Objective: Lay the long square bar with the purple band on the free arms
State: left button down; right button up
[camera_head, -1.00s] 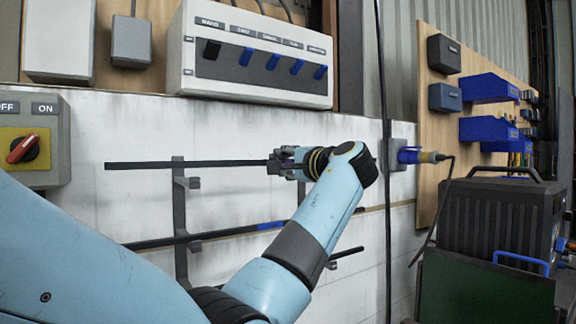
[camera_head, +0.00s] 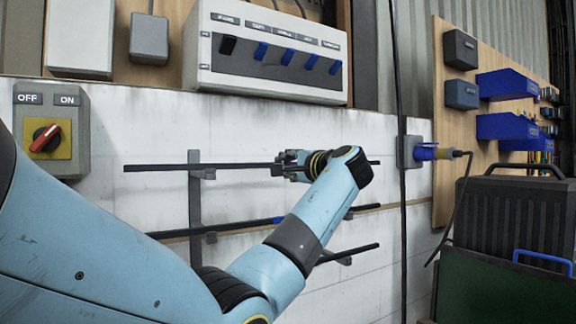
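A long dark square bar (camera_head: 150,168) lies nearly level across the wall rack (camera_head: 195,205), at the rack's upper arms. No purple band shows on it; its middle is hidden by my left gripper (camera_head: 283,167). The gripper appears shut around the bar's middle. The upper left rack arm (camera_head: 205,174) is right under the bar; I cannot tell whether they touch. The right upper arm is hidden behind my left arm. My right gripper is not in view.
A second dark bar with a blue band (camera_head: 278,220) lies lower on the rack, partly behind my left arm. A third dark bar (camera_head: 350,253) shows lower still. A switch box (camera_head: 52,130) is at left; a cable (camera_head: 400,120) hangs at right.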

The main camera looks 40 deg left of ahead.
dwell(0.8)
pick_arm(q)
jog(key=c, duration=1.3)
grip_release()
jog(key=shift+o, duration=1.3)
jog(key=shift+f, duration=0.3)
jog(key=shift+r, duration=0.1)
jog(key=p+v, duration=0.1)
jog(key=v, duration=1.2)
